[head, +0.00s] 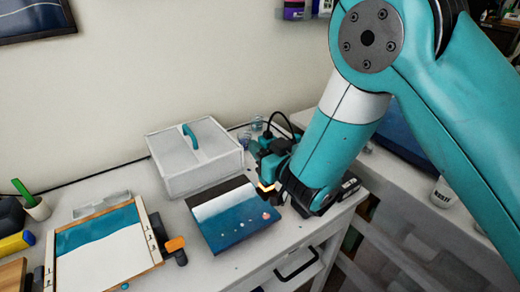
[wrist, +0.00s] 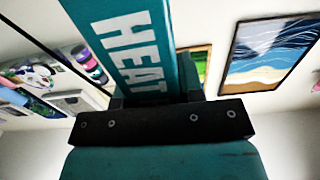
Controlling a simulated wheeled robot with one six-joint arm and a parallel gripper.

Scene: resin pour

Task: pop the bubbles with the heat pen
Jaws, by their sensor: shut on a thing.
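My gripper (head: 270,172) is just beyond the panel's back right corner. It is shut on the heat pen, a teal body with white HEAT lettering in the wrist view (wrist: 128,45). A small warm glow shows below the gripper in the head view. The pen's tip is hard to make out, and I cannot tell its exact height over the panel.
A lidded white box (head: 205,172) with a teal handle stands behind the panel. Clear cups (head: 257,124) stand behind my gripper. A wood-framed board (head: 110,262) lies at left, with an orange-ended tool (head: 175,245) beside it. A pen cup (head: 38,210) stands far left.

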